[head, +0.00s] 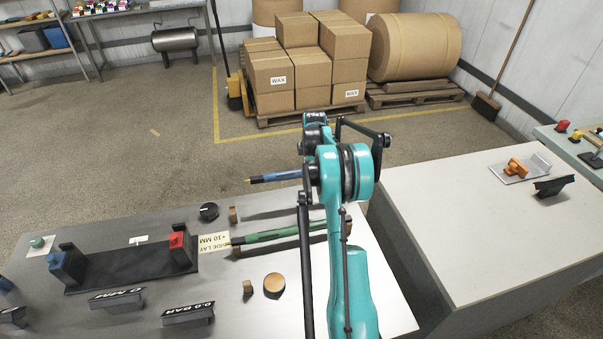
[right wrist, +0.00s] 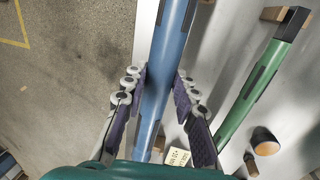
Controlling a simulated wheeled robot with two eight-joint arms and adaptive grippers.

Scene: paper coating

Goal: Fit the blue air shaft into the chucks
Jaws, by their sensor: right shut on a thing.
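The blue air shaft (head: 275,177) is held roughly level above the back edge of the metal table, its yellow-tipped left end free. It also runs lengthwise through the right wrist view (right wrist: 172,45). My right gripper (right wrist: 158,88) is shut on it, one finger on each side; my arm hides the grip in the head view. The chucks are a blue block (head: 69,266) at the left and a red-topped block (head: 181,250) at the right of a black base (head: 125,267). They stand left of the shaft, apart from it. My left gripper is not in view.
A green shaft (head: 270,236) lies on the table beside a "SIDE LAY +10 MM" label (head: 214,243). A pale bench (head: 470,210) stands right, across a gap.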

